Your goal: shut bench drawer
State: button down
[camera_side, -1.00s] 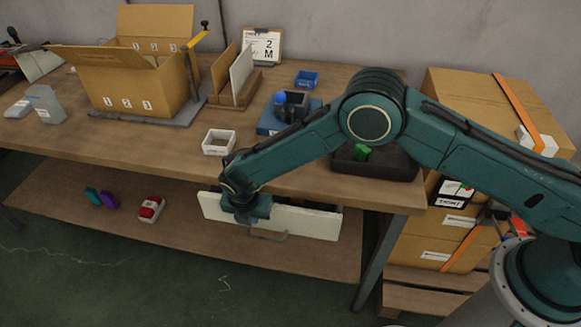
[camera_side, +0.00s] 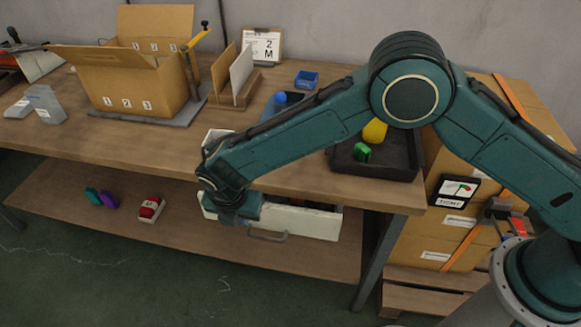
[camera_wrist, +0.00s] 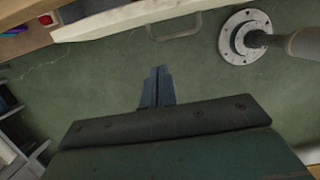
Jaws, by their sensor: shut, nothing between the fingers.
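The bench drawer (camera_side: 310,222) has a white front with a grey handle (camera_side: 268,237) and hangs under the bench top. It stands partly pulled out, with some of its inside showing above the front. In the wrist view the drawer front (camera_wrist: 115,22) and its handle (camera_wrist: 174,27) lie at the top edge. My gripper (camera_side: 236,220) is before the left part of the drawer front in the side view and hides some of it. In the wrist view my gripper's fingers (camera_wrist: 157,73) are together and empty, apart from the handle in the picture. Contact with the drawer cannot be told.
The wooden bench top (camera_side: 110,135) carries a cardboard box (camera_side: 140,85) and a dark tray (camera_side: 400,170) with green and yellow pieces. A lower shelf (camera_side: 180,225) holds a red-and-white item (camera_side: 151,208). Stacked cartons (camera_side: 440,228) stand right. The floor before the drawer looks clear.

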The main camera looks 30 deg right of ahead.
jog(key=s+a+f+t+h, duration=0.1)
jog(key=s+f+t+h, duration=0.1)
jog(key=s+t+h, duration=0.2)
jog(key=shift+s+a+f, duration=0.15)
jog(key=shift+s+a, duration=0.25)
jog(key=shift+s, duration=1.25)
send_near(270, 223)
notch_tip(270, 223, down, 4)
jog(key=shift+w+d+f, duration=0.15)
jog(key=shift+w+d, duration=1.2)
